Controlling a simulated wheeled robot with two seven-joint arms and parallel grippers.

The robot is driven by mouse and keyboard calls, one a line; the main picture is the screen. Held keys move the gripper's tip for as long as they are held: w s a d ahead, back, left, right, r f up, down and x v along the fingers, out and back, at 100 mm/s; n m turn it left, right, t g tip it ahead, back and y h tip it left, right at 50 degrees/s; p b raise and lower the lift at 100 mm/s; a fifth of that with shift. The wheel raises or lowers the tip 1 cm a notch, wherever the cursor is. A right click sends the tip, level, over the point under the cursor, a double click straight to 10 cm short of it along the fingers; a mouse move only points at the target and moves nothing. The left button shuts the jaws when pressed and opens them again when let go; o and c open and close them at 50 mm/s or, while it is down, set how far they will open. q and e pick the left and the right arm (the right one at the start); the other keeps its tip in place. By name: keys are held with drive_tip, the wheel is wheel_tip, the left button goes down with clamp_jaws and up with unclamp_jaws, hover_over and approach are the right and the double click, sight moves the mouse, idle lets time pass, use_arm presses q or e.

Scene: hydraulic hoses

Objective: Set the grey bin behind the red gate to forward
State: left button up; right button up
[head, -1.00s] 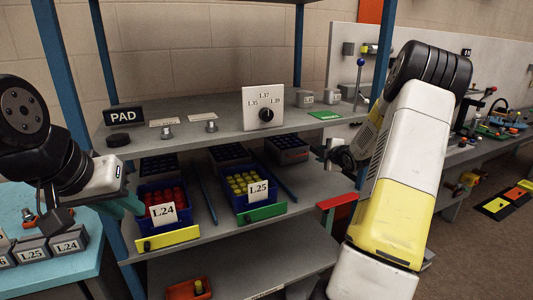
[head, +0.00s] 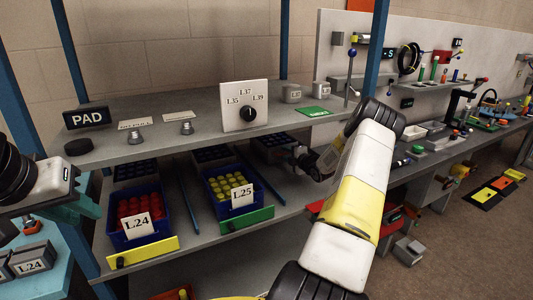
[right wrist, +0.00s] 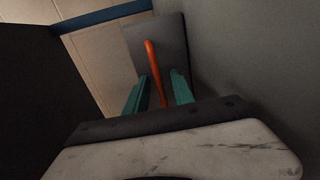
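A red gate (head: 313,206) shows at the shelf's front right, largely covered by my right arm. A dark grey bin (head: 272,146) stands far back in that lane, under the upper shelf; its right side is hidden. My right gripper reaches in at the shelf's right side; its fingers are unclear in the head view. In the right wrist view my right gripper (right wrist: 158,92) has its two green fingers apart, with an upright orange bar (right wrist: 152,65) between them against a grey panel (right wrist: 172,50). Gaps show beside the bar. My left gripper (head: 75,210) is at the left, fingers partly seen.
Blue bins L24 (head: 112,213) and L25 (head: 212,198) stand behind the yellow gate (head: 142,253) and green gate (head: 247,220). Blue posts bound the shelf.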

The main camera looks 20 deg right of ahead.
drive_tip(key=shift+w+f, duration=0.1)
drive_tip(key=shift+w, duration=0.15)
clamp_jaws()
idle(1.4)
